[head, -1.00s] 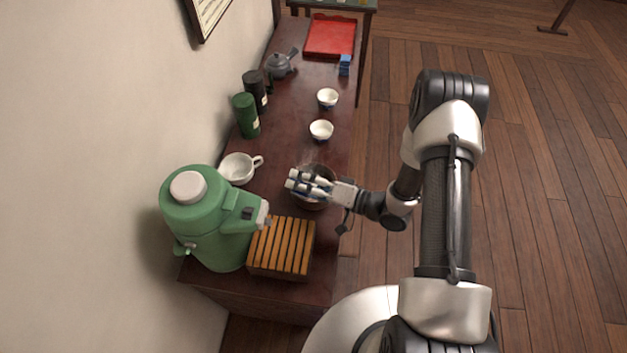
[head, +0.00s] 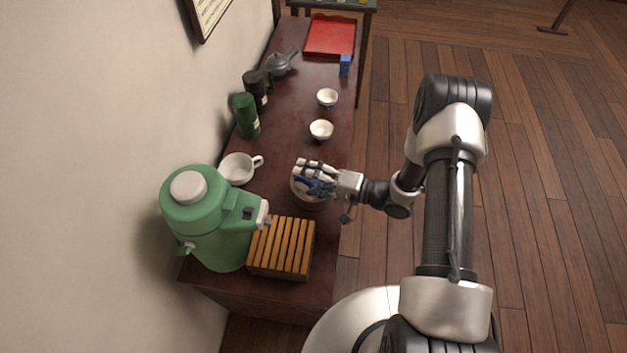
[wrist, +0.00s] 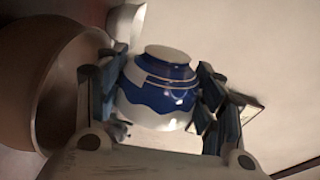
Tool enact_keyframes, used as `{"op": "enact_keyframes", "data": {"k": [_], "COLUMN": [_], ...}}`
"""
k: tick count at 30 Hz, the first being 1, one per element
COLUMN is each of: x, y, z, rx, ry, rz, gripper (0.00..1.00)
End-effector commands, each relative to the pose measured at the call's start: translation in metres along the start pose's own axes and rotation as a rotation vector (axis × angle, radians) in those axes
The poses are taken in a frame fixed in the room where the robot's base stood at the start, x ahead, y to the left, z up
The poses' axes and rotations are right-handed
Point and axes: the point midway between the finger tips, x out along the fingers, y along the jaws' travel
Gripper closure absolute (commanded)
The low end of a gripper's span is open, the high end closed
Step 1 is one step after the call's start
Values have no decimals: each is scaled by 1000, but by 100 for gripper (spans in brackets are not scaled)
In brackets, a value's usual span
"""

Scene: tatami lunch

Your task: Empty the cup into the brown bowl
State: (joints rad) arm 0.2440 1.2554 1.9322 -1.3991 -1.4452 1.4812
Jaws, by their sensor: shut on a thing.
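My gripper (head: 311,174) is shut on a blue and white cup (head: 318,190). In the wrist view the cup (wrist: 160,92) sits between the two fingers, its foot showing and its mouth hidden, so I cannot see its contents. The gripper and cup are over the brown bowl (head: 309,204), which they partly cover in the head view. In the wrist view the bowl (wrist: 45,85) is a large brown curve at the left, beside the cup. The cup appears tipped over. The inside of the bowl is mostly hidden.
A slatted wooden box (head: 283,248) and green dispenser (head: 205,225) stand nearby. A white handled cup (head: 237,169) is left of the bowl. Two small white cups (head: 321,130) (head: 327,97) are behind. Canisters, a teapot (head: 279,65) and a red tray (head: 330,36) stand farther back.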

Motion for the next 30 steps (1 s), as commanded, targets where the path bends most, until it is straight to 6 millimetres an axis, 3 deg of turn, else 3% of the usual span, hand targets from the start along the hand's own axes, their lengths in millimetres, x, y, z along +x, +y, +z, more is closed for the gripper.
{"op": "enact_keyframes", "data": {"k": [7, 11, 14, 23, 30], "x": [0, 1, 0, 0, 1], "y": [-2, 5, -7, -10, 1], "z": [-3, 5, 18, 25, 31], "rx": [84, -98, -208, -274, -464], "ry": [-12, 12, 26, 36, 61], "rz": [-5, 4, 10, 13, 22], "gripper": [70, 70, 70, 70, 70]}}
